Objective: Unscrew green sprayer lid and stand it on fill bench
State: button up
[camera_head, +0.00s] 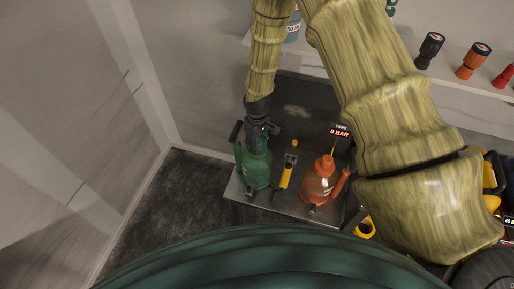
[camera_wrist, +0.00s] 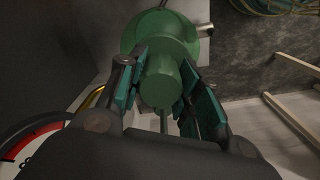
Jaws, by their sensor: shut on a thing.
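The green sprayer (camera_head: 252,168) stands on the left end of the grey bench (camera_head: 284,207) in the head view. My gripper (camera_head: 261,130) points down over its top. In the wrist view my gripper (camera_wrist: 163,90) has its teal pads on both sides of the green lid (camera_wrist: 162,78) and is shut on it. The sprayer's wider green body (camera_wrist: 150,33) shows directly behind the lid. I cannot tell whether the lid is still threaded on. The sprayer's neck is mostly hidden by my gripper and the lid.
An orange sprayer (camera_head: 317,185) stands to the right on the bench, with a yellow-handled tool (camera_head: 285,177) between the two. A "0 BAR" tank display (camera_head: 340,132) is behind. A dial gauge (camera_wrist: 30,145) shows in the wrist view.

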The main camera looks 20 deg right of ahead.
jog(key=o, duration=1.2)
jog(key=shift+d, duration=0.1)
